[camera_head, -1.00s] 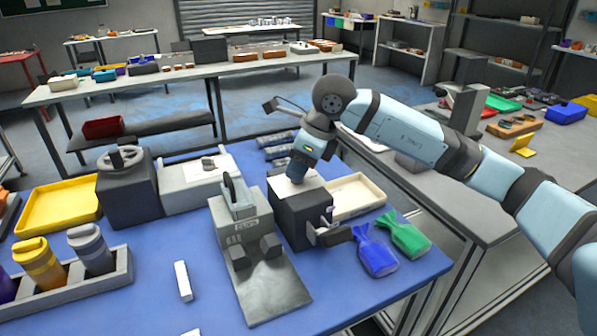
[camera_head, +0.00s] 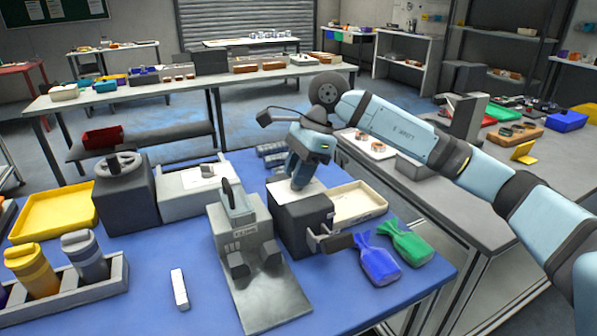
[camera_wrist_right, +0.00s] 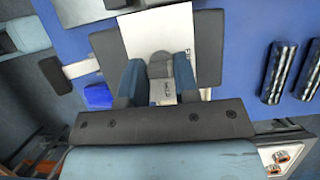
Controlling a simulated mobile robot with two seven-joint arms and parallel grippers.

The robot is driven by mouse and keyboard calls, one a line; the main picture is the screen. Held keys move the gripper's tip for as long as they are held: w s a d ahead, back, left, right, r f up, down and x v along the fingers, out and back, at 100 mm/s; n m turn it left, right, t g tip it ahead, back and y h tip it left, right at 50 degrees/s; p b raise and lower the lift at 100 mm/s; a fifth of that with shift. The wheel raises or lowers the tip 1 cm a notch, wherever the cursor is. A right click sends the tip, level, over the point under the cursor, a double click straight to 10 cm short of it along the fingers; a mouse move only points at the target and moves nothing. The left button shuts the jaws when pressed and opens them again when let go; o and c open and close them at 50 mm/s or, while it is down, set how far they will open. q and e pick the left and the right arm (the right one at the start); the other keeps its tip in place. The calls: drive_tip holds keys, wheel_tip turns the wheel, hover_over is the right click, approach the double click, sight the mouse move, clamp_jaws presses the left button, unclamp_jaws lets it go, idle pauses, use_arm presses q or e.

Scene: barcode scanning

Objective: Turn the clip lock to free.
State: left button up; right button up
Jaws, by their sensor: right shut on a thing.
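The clip lock is a small grey knob (camera_wrist_right: 160,68) on a white plate (camera_wrist_right: 140,30) on top of a dark box (camera_head: 300,228) on the blue table. My right gripper (camera_head: 298,186) reaches down onto the top of that box. In the right wrist view its two blue-grey fingers (camera_wrist_right: 160,82) are shut on the sides of the knob. Part of a printed word shows at the plate's right edge, too cut off to read fully. In the head view the gripper hides the knob. My left gripper is not in view.
A grey device (camera_head: 240,240) stands close on the box's left. A dark lever (camera_head: 335,242) sticks out of the box's front. Blue (camera_head: 380,265) and green (camera_head: 407,243) bags lie at right, a cream tray (camera_head: 360,203) behind them. A white bar (camera_head: 179,289) lies front left.

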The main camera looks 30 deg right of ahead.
idle(0.5)
drive_tip(key=o, duration=0.9)
drive_tip(key=p+v, duration=0.1)
drive_tip(key=v, duration=1.3)
drive_tip(key=shift+a, duration=0.1)
